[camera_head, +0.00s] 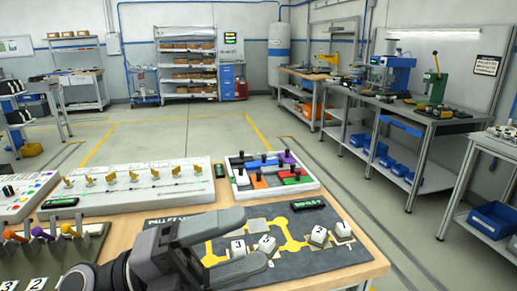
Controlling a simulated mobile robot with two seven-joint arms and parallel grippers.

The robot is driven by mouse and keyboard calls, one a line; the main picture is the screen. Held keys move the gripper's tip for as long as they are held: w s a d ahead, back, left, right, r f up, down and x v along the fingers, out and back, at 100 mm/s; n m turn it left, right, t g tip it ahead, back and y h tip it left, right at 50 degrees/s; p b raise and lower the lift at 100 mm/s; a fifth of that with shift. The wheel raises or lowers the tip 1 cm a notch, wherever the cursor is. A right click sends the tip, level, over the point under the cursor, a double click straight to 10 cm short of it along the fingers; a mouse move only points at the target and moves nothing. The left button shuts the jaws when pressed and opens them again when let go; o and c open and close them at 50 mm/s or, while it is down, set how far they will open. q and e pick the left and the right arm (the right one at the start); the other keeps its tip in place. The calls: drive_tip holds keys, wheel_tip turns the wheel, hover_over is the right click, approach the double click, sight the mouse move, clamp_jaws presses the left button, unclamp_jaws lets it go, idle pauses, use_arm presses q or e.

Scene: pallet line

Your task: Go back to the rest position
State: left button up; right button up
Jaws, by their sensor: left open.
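My left gripper (254,239) comes in from the lower left over the table's front part. Its two dark fingers are spread apart and point right. A second block (266,244) is just right of the fingertips. My arm and gripper hide the mat's left part. My right gripper is not in view.
The wooden table (340,200) also holds a white tray of coloured slots and black knobs (270,173), a long white board with yellow levers (140,184), and a dark board with coloured pegs (48,255) at left. Open floor lies beyond; workbenches stand at right.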

use_arm(q)
drive_tip(key=w+a+n+t+y, duration=0.6)
drive_tip(key=a+n+t+y, duration=0.25)
drive_tip(key=n+t, duration=0.9)
drive_tip(key=w+a+f+n+g+y, duration=0.2)
drive_tip(key=a+f+n+y, duration=0.5)
drive_tip(key=f+n+y, duration=0.35)
drive_tip(key=s+a+f+n+g+y, duration=0.2)
drive_tip(key=s+f+g, duration=0.1)
drive_tip(key=f, duration=0.3)
drive_tip(key=s+a+f+n+g+y, duration=0.1)
drive_tip(key=s+a+f+n+g, duration=0.15)
drive_tip(key=f, duration=0.35)
drive_tip(key=s+f+g+h, duration=0.1)
drive_tip(key=s+f+g, duration=0.9)
drive_tip(key=s, duration=0.6)
drive_tip(key=w+d+f+t+h, duration=0.1)
drive_tip(key=w+d+f+t, duration=0.1)
drive_tip(key=w+f+t, duration=0.4)
wheel_tip(320, 180, down, 4)
drive_tip(key=shift+d+r+t+h, duration=0.15)
drive_tip(key=shift+d+t+h, duration=0.2)
drive_tip(key=shift+t, duration=0.45)
